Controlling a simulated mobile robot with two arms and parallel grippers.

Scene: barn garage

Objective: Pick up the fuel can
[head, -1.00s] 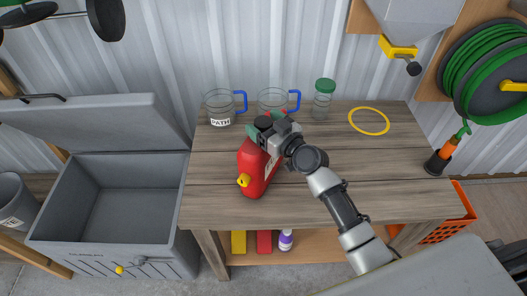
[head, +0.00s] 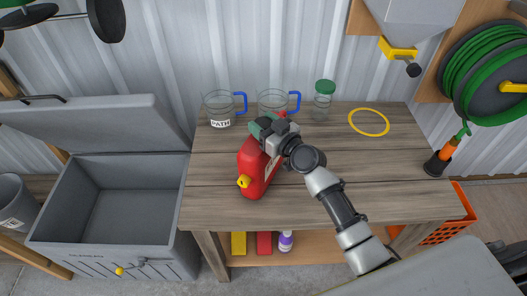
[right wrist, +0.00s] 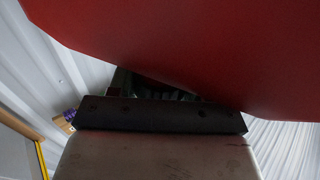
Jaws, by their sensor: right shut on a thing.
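The red fuel can (head: 254,172) with a yellow cap stands on the wooden workbench (head: 390,190), toward its left side. My right gripper (head: 266,130) is at the top of the can and shut on it; the gripper hides the can's upper part. In the right wrist view the red can (right wrist: 200,45) fills the upper part of the picture, close against the gripper. Whether the can is clear of the bench top cannot be told. My left gripper is not in view.
Two clear jugs with blue handles (head: 219,105) and a green-lidded jar (head: 323,100) stand behind the can. A yellow ring (head: 369,122) lies at the back right. An open grey chest (head: 105,235) is at the left.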

